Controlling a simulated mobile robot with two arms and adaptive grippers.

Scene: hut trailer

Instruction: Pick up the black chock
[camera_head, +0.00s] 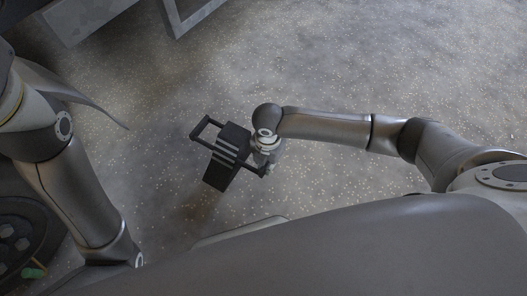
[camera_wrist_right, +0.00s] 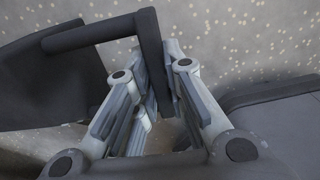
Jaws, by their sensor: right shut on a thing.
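The black chock (camera_head: 227,152) is a dark block with pale stripes and a bar handle that sticks out to the upper left in the head view. My right gripper (camera_head: 264,168) is at the chock's right side, shut on its dark handle bar. In the right wrist view, the fingers of my right gripper (camera_wrist_right: 158,98) close around the bar, and the chock's dark body (camera_wrist_right: 45,88) shows at the left. I cannot tell whether the chock touches the ground. My left arm shows at the left, but its gripper is out of view.
Speckled grey ground (camera_head: 350,210) lies open around the chock. A grey metal frame (camera_head: 185,15) stands at the top. A dark wheel (camera_head: 22,240) with bolts is at the lower left, and a thin dark curved panel (camera_head: 85,95) is above it.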

